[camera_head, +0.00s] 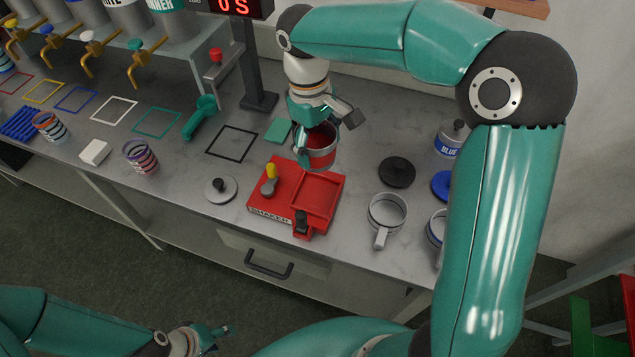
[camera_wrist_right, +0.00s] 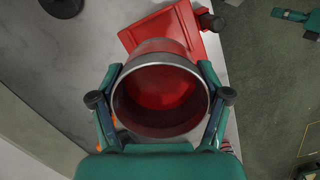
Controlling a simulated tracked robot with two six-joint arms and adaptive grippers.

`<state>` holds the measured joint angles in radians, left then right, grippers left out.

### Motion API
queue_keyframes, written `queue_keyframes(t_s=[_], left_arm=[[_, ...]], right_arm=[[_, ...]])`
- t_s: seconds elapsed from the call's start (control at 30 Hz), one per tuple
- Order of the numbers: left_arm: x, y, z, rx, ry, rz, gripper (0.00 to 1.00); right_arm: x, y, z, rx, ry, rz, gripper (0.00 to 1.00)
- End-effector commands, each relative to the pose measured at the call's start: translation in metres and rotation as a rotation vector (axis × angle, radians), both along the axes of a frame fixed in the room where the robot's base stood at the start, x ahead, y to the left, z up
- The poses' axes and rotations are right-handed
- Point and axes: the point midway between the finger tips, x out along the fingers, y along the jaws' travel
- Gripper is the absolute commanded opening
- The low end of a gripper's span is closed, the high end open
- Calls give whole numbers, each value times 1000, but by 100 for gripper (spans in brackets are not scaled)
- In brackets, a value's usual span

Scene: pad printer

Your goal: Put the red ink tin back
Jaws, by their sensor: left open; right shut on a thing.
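The red ink tin (camera_head: 322,150) is an open metal tin with a red band and dark red inside. My right gripper (camera_head: 318,118) is shut around its sides and holds it above the counter, just behind the red shaker (camera_head: 318,190). The right wrist view looks into the open mouth of the tin (camera_wrist_right: 160,95), between the fingers of my right gripper (camera_wrist_right: 160,100). Whether the tin touches anything below is hidden. My left gripper (camera_head: 218,335) is open and empty, low in front of the counter.
A black lid (camera_head: 397,171), a grey lid (camera_head: 220,188), an empty handled cup (camera_head: 386,211) and a blue-labelled tin (camera_head: 450,139) stand on the counter. A black square outline (camera_head: 232,142) is bare. A teal scoop (camera_head: 201,117) and striped cups (camera_head: 140,157) are left.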

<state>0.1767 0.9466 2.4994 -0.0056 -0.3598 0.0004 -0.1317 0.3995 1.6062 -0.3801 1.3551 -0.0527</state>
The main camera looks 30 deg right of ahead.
Motion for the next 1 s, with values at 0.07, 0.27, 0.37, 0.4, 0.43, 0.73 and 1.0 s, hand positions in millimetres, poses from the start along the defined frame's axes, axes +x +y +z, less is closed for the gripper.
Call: queue_keyframes(t_s=[0.07, 0.27, 0.37, 0.4, 0.43, 0.73, 1.0], left_arm=[[0, 0, 1, 0, 0, 0, 50], [0, 0, 3, 0, -1, 0, 50], [0, 0, 4, 0, -1, 0, 50], [0, 0, 4, 0, -1, 0, 50], [0, 0, 5, 0, -1, 0, 50], [0, 0, 7, 0, -1, 0, 50], [0, 0, 8, 0, -1, 0, 50]], right_arm=[[-1, -1, -24, 0, 7, 0, 29], [-1, 0, -72, 0, 5, 0, 29], [0, 0, -88, 1, 3, 0, 29], [0, -1, -92, 0, 3, -1, 29], [0, 0, -95, -1, 2, -1, 29], [0, 0, -125, 0, 4, 1, 29], [1, 0, -142, 0, -1, 0, 29]])
